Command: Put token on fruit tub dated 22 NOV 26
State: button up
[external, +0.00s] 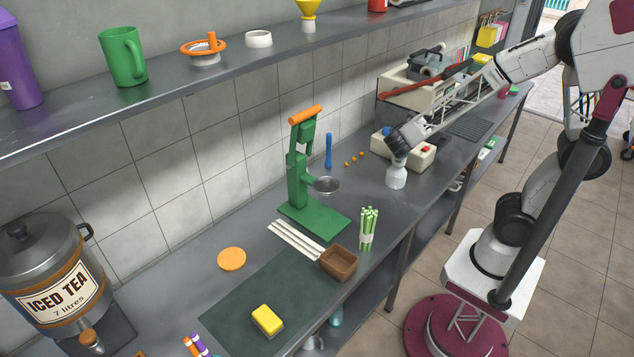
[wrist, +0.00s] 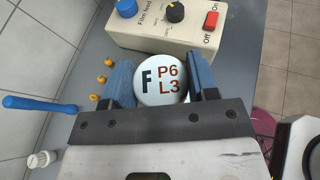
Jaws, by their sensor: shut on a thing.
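My gripper (external: 398,150) is shut on a white container (external: 396,178) at the counter's right part, in front of the cream control box. In the wrist view, the blue-padded fingers of my gripper (wrist: 162,88) stand on either side of its round white top (wrist: 150,90), marked "F", "P6" and "L3". Its lower part is hidden there. In the external view its base seems at or close to the counter; I cannot tell whether it touches. I cannot make out a token or any tub with the date 22 NOV 26.
The cream control box (wrist: 165,28) with knobs and a red switch stands close by. A green press (external: 298,180), celery-like stalks (external: 368,230) and a brown box (external: 338,263) stand further along the counter.

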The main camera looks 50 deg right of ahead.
jog(key=shift+f, duration=1.75)
jog(key=shift+f, duration=0.2)
jog(key=o, duration=0.9)
jog(key=shift+r, duration=0.2)
jog(key=shift+s+a+r, duration=0.1)
jog(key=shift+s+a, duration=0.05)
jog(key=shift+a, duration=0.1)
jog(key=v, duration=1.1)
jog(key=shift+a, duration=0.15)
jog(key=shift+s, duration=0.1)
